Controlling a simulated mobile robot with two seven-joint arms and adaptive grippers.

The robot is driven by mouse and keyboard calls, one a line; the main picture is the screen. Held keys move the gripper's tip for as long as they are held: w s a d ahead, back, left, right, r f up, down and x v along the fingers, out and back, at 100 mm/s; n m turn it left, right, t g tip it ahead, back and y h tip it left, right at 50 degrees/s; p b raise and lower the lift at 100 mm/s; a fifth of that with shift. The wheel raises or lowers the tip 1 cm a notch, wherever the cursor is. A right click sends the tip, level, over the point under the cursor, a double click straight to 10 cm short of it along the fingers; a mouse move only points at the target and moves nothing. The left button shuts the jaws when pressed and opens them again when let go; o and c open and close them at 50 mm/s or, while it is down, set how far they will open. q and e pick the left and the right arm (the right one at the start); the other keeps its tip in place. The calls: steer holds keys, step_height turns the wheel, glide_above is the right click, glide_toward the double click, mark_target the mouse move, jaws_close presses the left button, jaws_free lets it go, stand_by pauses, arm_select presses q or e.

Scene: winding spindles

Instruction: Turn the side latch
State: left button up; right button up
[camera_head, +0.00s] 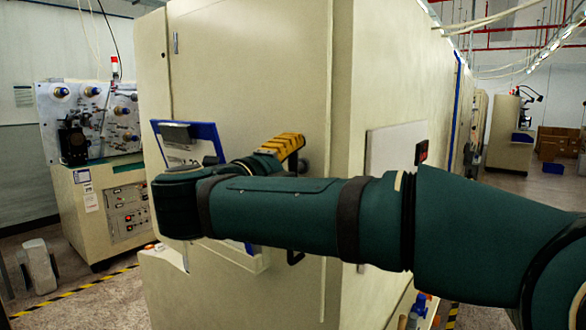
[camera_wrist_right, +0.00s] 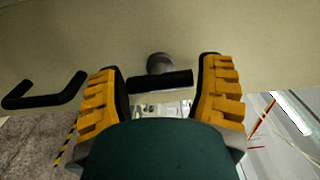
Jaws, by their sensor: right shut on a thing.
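The side latch is a dark bar (camera_wrist_right: 160,82) on a round grey base (camera_wrist_right: 159,63) fixed to the beige cabinet face. It lies across the space between the two yellow fingers of my right gripper (camera_wrist_right: 160,75). The gripper is shut on the bar, one finger at each end. In the head view the right gripper (camera_head: 287,148) is up against the cabinet front (camera_head: 250,60), near its right edge. Only a small part of the latch base (camera_head: 303,165) shows there. The fingers and my arm hide the rest. My left gripper is not in view.
A black bent handle (camera_wrist_right: 45,92) is on the cabinet beside the gripper. A blue-framed panel (camera_head: 210,133) is left of the gripper. A winding machine with spindles (camera_head: 92,120) stands at the left.

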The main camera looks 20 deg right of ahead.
steer(key=o, duration=1.1)
steer(key=shift+o, duration=0.2)
steer(key=v, duration=1.2)
